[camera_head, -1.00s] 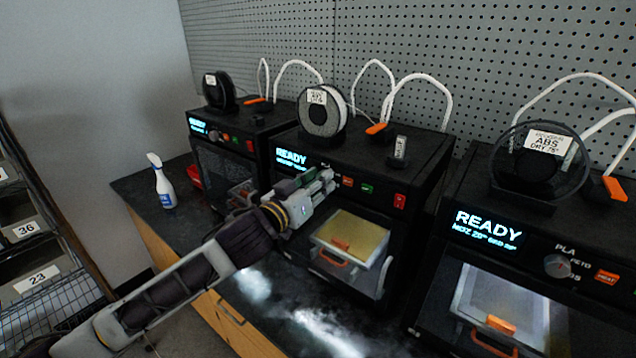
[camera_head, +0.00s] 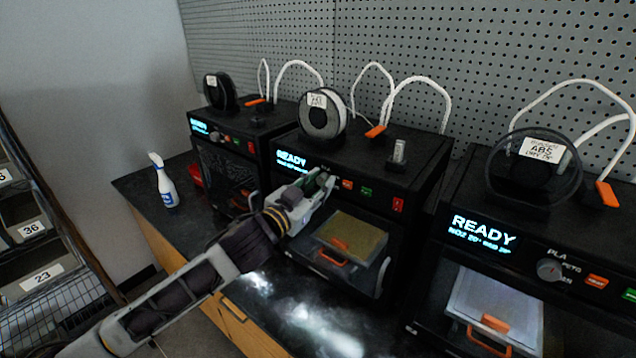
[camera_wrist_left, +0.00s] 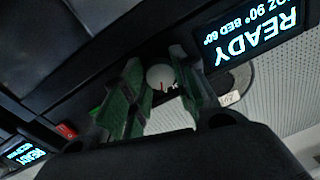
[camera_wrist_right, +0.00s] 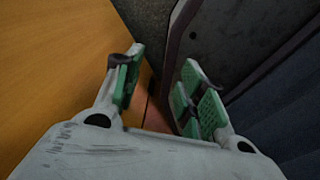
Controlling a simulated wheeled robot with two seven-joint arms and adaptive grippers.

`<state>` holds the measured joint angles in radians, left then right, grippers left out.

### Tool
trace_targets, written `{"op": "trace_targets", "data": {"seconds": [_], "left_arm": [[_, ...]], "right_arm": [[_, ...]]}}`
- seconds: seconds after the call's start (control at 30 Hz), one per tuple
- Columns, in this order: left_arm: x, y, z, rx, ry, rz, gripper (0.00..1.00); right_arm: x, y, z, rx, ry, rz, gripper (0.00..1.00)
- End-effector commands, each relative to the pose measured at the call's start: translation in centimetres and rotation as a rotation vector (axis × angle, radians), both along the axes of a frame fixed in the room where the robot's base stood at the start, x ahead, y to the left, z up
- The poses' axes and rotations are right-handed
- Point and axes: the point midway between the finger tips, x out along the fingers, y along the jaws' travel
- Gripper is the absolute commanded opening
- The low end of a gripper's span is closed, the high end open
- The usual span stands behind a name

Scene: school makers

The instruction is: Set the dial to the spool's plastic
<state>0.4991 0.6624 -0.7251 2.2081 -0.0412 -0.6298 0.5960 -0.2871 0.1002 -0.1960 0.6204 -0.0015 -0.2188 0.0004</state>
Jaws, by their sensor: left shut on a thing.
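The middle printer (camera_head: 372,160) has a READY screen (camera_head: 291,159) and a dial between the screen and its buttons. In the head view my left gripper (camera_head: 322,181) hides most of this dial. In the left wrist view the pale round dial (camera_wrist_left: 160,77) sits between the green-padded fingers of my left gripper (camera_wrist_left: 165,80), which is shut on it. The spool (camera_head: 322,113) with pale filament stands upright on this printer; its white label (camera_head: 317,100) is too blurred to read. My right gripper (camera_wrist_right: 165,75) is open and empty in the right wrist view, and outside the head view.
A right printer (camera_head: 500,215) carries a spool labelled ABS (camera_head: 541,150) and its own dial (camera_head: 549,270). A left printer (camera_head: 228,150) carries a dark spool (camera_head: 220,92). A spray bottle (camera_head: 164,182) stands on the dark bench (camera_head: 137,190). White tubes arch above the printers.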

Motion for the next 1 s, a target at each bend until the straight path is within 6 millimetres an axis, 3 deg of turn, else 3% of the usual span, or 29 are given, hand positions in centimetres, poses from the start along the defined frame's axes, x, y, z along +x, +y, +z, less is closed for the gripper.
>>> {"op": "trace_targets", "data": {"seconds": [0.23, 0.47, 0.5, 0.63, 1.0], "left_arm": [[0.0, 0.0, 0.0, 0.048, -0.031, 0.001, 0.04], [0.0, 0.0, -0.1, 0.048, -0.031, 0.001, 0.04], [0.0, 0.0, -0.1, 0.048, -0.031, 0.001, 0.32], [0.0, 0.0, 0.0, 0.047, -0.030, 0.001, 0.48], [0.0, 0.0, 0.0, 0.047, -0.031, 0.000, 0.51]], "right_arm": [[-1.8, 0.9, 0.2, 0.009, 0.019, 0.000, 0.40], [-1.6, 1.2, 0.2, 0.012, 0.018, -0.001, 0.40], [-1.4, 1.2, 0.2, 0.012, 0.016, -0.001, 0.40], [-1.0, 1.1, 0.2, 0.012, 0.011, -0.002, 0.40], [-0.7, 0.8, 0.2, 0.008, 0.007, -0.002, 0.40]]}}
